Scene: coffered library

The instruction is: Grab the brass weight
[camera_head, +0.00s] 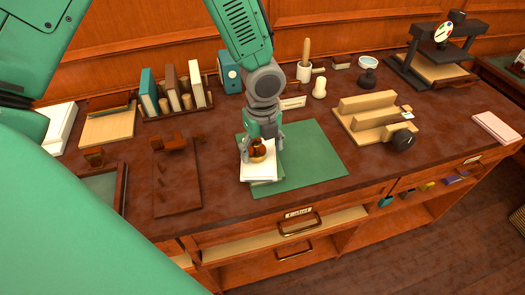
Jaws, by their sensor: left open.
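The brass weight (257,152) is a small, shiny golden-brown piece on a stack of white sheets (258,173), which rests on a green mat (315,160). My left gripper (260,147) points down over the stack, open, with its fingers on either side of the weight. The weight is partly hidden by the gripper, and I cannot tell whether the fingers touch it. My right gripper is not in view.
Books in a rack (175,104) stand behind on the left. A wooden jig-like block (372,112) stands right of the mat, with a dark press (437,62) behind it. A brown board (178,182) lies to the left. The mat's right part is clear.

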